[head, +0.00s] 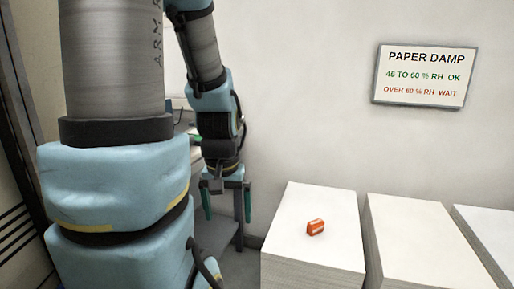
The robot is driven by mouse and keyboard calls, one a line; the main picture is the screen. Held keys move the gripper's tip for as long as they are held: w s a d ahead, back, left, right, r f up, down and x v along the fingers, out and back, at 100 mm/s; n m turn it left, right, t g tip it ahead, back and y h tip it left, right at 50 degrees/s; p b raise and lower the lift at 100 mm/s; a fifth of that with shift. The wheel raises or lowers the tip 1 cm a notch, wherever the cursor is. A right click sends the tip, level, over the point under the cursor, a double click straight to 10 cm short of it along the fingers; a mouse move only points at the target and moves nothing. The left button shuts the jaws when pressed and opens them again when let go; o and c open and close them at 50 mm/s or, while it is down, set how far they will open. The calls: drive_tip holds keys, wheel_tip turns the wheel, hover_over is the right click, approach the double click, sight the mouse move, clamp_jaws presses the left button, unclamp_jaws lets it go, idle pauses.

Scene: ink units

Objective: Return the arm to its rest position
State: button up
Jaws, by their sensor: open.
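My arm fills the left of the head view, with its large grey and blue links close to the camera. My gripper (227,203) hangs at the arm's end, pointing down, with two green fingers spread apart and nothing between them. It is left of the nearest white paper stack (288,240). A small orange object with a pale label (316,227) lies on top of that stack, apart from my gripper.
Two more white stacks (425,240) (490,222) stand to the right. A wall sign (425,76) reads "PAPER DAMP". A grey stand or table (215,235) is behind my gripper, partly hidden by my arm.

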wheel_tip(320, 180, up, 7)
drive_tip(key=p, duration=0.6)
drive_tip(key=shift+s, duration=0.1)
idle(1.0)
